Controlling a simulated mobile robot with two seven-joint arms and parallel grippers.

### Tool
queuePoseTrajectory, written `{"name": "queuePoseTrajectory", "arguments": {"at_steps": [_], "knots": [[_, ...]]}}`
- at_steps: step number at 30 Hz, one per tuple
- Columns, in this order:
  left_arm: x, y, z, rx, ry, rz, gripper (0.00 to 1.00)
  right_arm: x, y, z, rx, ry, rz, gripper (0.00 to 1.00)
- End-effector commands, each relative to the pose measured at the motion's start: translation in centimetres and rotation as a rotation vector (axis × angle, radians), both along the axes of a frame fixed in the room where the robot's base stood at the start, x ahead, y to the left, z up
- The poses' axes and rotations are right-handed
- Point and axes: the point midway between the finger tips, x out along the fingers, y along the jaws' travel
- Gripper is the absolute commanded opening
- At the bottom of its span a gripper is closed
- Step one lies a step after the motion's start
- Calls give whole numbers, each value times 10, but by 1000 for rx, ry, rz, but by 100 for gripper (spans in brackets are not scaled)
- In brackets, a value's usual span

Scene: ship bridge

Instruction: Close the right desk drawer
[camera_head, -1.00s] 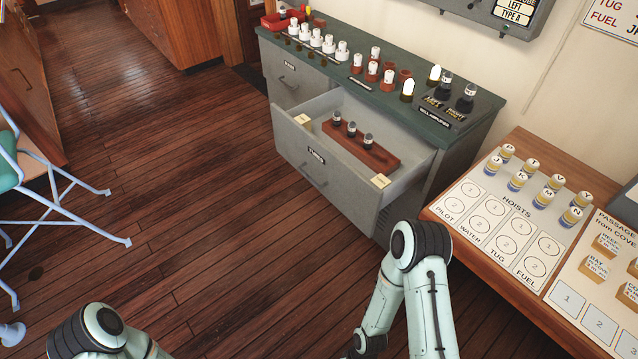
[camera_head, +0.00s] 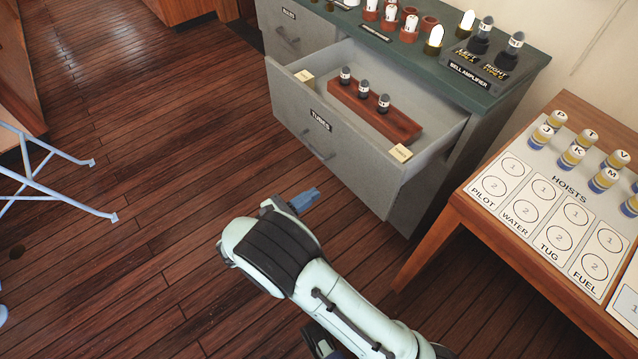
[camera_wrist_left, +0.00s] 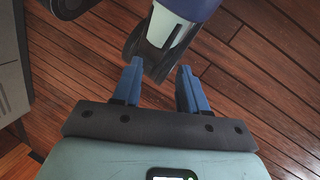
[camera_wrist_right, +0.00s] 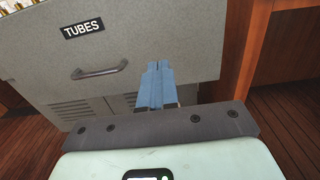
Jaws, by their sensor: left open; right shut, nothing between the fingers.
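The right desk drawer (camera_head: 345,160), grey and labelled TUBES, stands pulled out of the grey cabinet. A brown rack (camera_head: 398,124) with several small dark tubes lies inside it. Its bar handle (camera_head: 318,145) is on the front and also shows in the right wrist view (camera_wrist_right: 99,71). My right gripper (camera_head: 306,200) is shut and empty, in front of the drawer face and below the handle in the head view. In the right wrist view its fingertips (camera_wrist_right: 158,66) lie right of the handle; contact cannot be told. My left gripper (camera_wrist_left: 158,78) is open, seen only in its wrist view.
The cabinet's green top (camera_head: 455,77) carries bulbs and a bell amplifier. A second drawer (camera_head: 293,32) at its left is closed. A wooden table (camera_head: 450,222) with a hoists board stands close at the right. Blue chair legs (camera_head: 60,185) are at left; the floor between is clear.

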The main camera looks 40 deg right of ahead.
Motion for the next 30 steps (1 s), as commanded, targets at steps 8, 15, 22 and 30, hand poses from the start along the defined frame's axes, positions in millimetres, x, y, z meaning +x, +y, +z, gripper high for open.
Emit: {"name": "queuePoseTrajectory", "arguments": {"at_steps": [8, 15, 22, 30], "knots": [[10, 4, -8, 12, -25, 11, 43, 3, -57, -2, 3, 2, -7, 0], [20, 9, -17, 25, -52, 23, 43, 6, -104, -3, 4, 2, -6, 0], [26, 12, -22, 34, -70, 29, 43, 8, -126, -2, 5, 2, -5, 0], [27, 13, -22, 35, -73, 31, 43, 9, -130, -2, 5, 2, -3, 0]]}}
